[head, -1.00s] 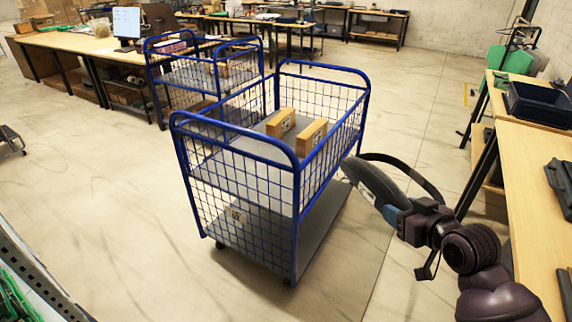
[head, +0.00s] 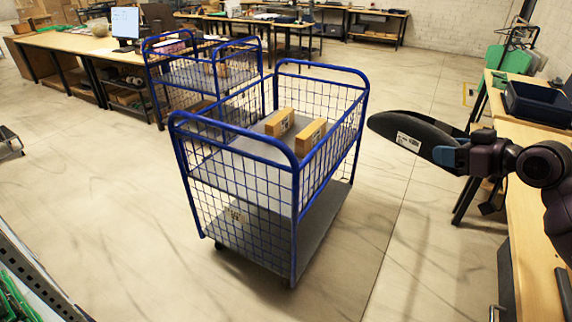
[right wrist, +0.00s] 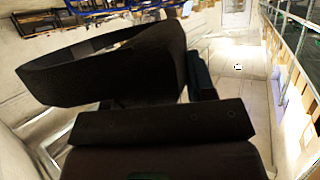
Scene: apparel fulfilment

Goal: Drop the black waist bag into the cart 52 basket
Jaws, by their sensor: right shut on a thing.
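The black waist bag (head: 415,134) is in my right gripper (head: 455,156), held in the air to the right of the near cart in the head view. A white label shows on its side. In the right wrist view the bag (right wrist: 110,68) fills the upper left, dark, its strap looping out. The near blue wire cart (head: 245,150) has a grey upper shelf basket with two cardboard boxes (head: 280,122) in it and a lower deck with a small label (head: 238,217). I cannot read its number. The bag is outside the basket, apart from its rim. My left gripper is out of view.
A second blue cart (head: 205,75) stands behind the near one. A wooden table (head: 535,190) with a dark blue tray (head: 540,103) is along the right side. Free floor lies between the near cart and that table.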

